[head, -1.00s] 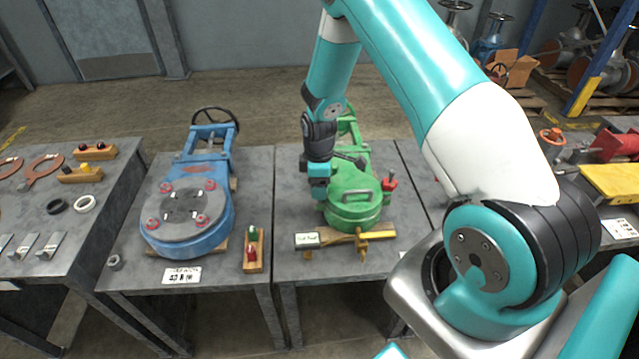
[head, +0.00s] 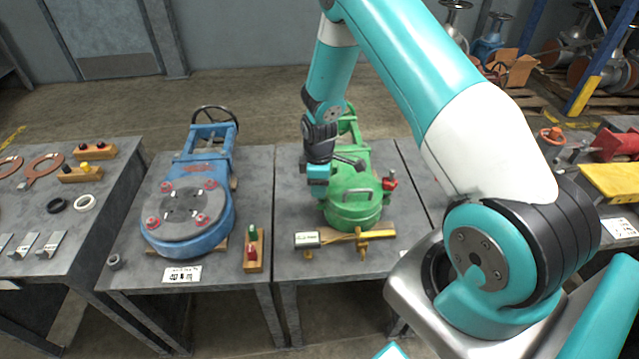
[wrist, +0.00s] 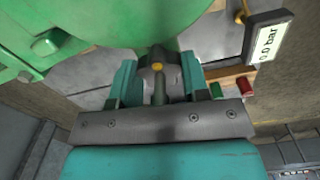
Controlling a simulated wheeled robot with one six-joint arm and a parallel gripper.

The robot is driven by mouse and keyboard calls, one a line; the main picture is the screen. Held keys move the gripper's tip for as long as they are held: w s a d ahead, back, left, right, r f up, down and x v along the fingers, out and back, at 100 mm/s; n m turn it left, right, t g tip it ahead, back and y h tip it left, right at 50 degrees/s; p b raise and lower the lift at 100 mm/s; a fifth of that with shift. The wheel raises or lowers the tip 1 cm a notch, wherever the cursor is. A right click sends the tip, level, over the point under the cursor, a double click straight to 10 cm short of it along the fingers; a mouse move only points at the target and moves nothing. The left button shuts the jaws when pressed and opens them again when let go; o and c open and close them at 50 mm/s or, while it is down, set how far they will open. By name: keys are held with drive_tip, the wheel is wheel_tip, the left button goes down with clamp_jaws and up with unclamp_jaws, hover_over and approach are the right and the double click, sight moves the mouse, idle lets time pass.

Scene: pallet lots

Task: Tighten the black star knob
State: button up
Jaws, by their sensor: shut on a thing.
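The green valve (head: 352,212) stands on the middle table, with a handled round lid facing up. My gripper (head: 318,190) is at the left side of this valve in the head view. In the wrist view, my gripper (wrist: 157,80) has its two teal jaws on either side of a dark grey knob (wrist: 157,60) with a yellow centre, which I take for the black star knob. The jaws are shut on it. The knob is hidden behind my gripper in the head view. How far it is screwed in cannot be told.
A gauge (wrist: 268,42) reading 0.0 bar and brass fittings (head: 362,236) lie in front of the valve. A red-topped part (head: 390,182) stands at its right. A blue valve (head: 190,225) and a wooden block with green and red pegs (head: 253,250) are on the left table.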

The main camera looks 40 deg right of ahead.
drive_tip(key=m, duration=0.3)
drive_tip(key=shift+m, duration=0.3)
drive_tip(key=m, duration=0.3)
drive_tip(key=shift+m, duration=0.4)
drive_tip(key=m, duration=0.4)
drive_tip(key=shift+b, duration=0.3)
drive_tip(key=shift+m, duration=2)
drive_tip(key=o, duration=0.9)
